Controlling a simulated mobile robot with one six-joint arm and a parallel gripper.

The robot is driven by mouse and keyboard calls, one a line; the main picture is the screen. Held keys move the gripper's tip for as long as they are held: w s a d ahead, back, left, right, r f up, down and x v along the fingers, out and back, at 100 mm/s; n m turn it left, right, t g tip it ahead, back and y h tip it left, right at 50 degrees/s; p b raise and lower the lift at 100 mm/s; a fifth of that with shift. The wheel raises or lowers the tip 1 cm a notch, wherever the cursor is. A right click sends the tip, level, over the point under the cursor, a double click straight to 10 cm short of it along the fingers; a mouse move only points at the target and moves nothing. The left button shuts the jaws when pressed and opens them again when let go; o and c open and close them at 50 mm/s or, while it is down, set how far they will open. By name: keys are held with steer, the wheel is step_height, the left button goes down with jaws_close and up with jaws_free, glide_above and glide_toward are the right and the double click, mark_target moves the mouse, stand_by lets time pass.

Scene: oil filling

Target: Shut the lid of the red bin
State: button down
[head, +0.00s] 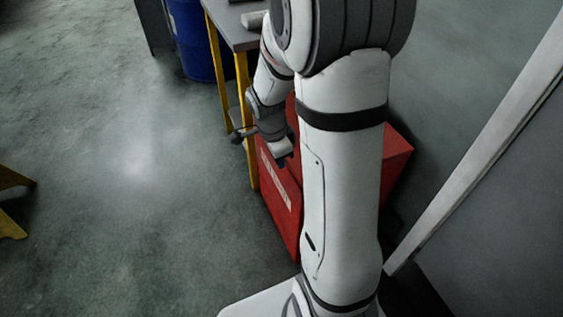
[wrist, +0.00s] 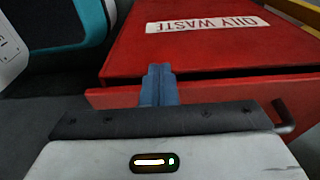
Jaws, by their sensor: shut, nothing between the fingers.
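The red bin (head: 284,217) stands on the floor, mostly behind my arm in the head view. A white label shows on its left face, and another red part of it shows right of my arm. In the wrist view a red panel of the bin (wrist: 215,52) carries the label OILY WASTE. A dark gap separates this panel from a red edge nearer the camera. My gripper (wrist: 157,72) is shut and empty, its blue fingertips in front of the panel's near edge. I cannot tell whether they touch. My gripper also shows over the bin in the head view (head: 284,160). The lid's angle is unclear.
A table (head: 226,24) with yellow legs stands beside the bin, and a blue barrel (head: 193,42) is behind it. A grey wall or panel (head: 500,210) rises on the right. The floor on the left is clear apart from a yellow stand (head: 12,200).

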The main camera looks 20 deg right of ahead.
steer(key=d+r+y+p, duration=0.2)
steer(key=d+r, duration=0.2)
steer(key=r, duration=1.1)
steer(key=f+b, duration=0.2)
steer(key=f, duration=0.2)
steer(key=f+b, duration=0.2)
steer(key=f, duration=0.2)
steer(key=a+f+b, duration=0.1)
steer(key=f+b, duration=0.1)
steer(key=f, duration=0.3)
steer(key=shift+w+a+f, duration=0.1)
steer(key=shift+w, duration=0.2)
